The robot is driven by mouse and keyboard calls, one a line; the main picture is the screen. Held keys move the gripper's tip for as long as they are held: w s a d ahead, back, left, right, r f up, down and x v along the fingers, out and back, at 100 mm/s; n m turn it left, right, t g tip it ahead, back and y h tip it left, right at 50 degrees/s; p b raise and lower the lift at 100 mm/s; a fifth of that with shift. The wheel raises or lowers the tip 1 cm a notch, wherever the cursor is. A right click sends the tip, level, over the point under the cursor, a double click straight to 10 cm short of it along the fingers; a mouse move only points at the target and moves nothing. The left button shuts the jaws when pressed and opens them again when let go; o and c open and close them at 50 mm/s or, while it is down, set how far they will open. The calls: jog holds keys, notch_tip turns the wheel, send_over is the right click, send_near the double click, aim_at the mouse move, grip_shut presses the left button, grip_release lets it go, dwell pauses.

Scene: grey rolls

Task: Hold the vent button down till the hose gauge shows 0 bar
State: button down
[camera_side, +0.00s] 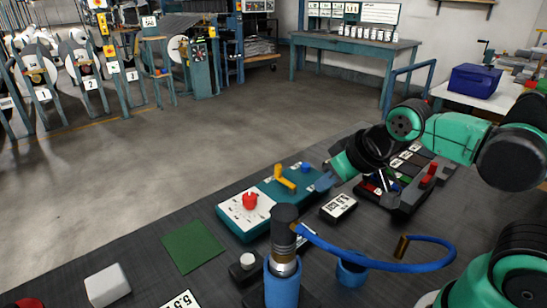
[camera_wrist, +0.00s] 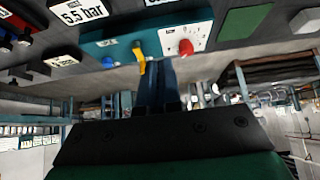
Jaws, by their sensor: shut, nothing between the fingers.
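A teal control box (camera_side: 232,222) carries a red knob (camera_side: 250,200), a yellow lever (camera_side: 285,178) and a small blue button (camera_side: 305,168). These also show in the wrist view, with the blue button (camera_wrist: 107,62) left of the yellow lever (camera_wrist: 138,55). I cannot tell for sure which button is the vent. A display (camera_wrist: 78,10) reads 5.5 bar; a dark-framed display (camera_side: 338,207) lies right of the box. A blue hose (camera_side: 380,266) curves across the bench. My gripper (camera_side: 323,184) is shut and empty at the box's right end; its fingers (camera_wrist: 158,65) show together.
A black block with a white-topped knob (camera_side: 247,260) stands near a blue cylinder with a dark top (camera_side: 283,285). A green mat (camera_side: 193,246) and a white block (camera_side: 107,286) lie to the left. A tray with red handles (camera_side: 410,195) stands on the right.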

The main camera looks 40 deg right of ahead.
jog(key=m+t+y, duration=0.1)
jog(key=m+t, duration=0.1)
jog(key=m, duration=0.6)
send_over(308, 167)
jog(key=shift+d+r, duration=0.1)
jog(key=shift+r, duration=0.35)
jog(key=shift+f, duration=0.15)
jog(key=shift+f, duration=4.3)
jog(key=shift+f, duration=0.4)
jog(key=shift+f, duration=0.45)
dwell(0.5)
